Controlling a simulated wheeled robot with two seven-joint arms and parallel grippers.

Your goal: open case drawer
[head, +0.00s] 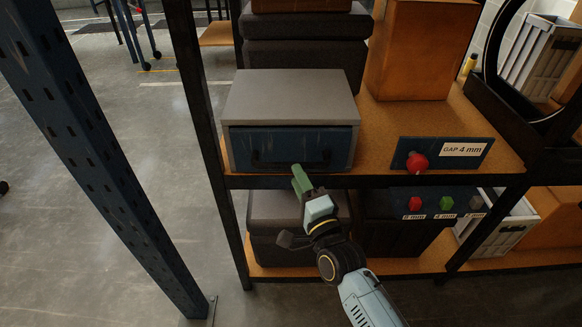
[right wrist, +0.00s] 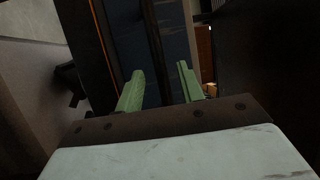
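The case (head: 290,97) is a grey box on the upper shelf in the head view. Its blue drawer front (head: 285,143) faces me and looks closed, with a dark handle (head: 270,166) along its lower part. My right gripper (head: 301,181) is in front of the drawer, near the handle's right half. In the right wrist view my right gripper (right wrist: 160,88) has its two green fingers apart. Between them is the worn blue front (right wrist: 178,45) with a dark bar (right wrist: 154,45), likely the handle. No contact can be made out. My left gripper is not in view.
The shelf edge (head: 380,181) runs just below the drawer. A panel with a red knob and "GAP 4 mm" label (head: 465,151) stands to the right. A blue upright (head: 95,150) stands at the left. Dark boxes (head: 310,52) stand behind the case.

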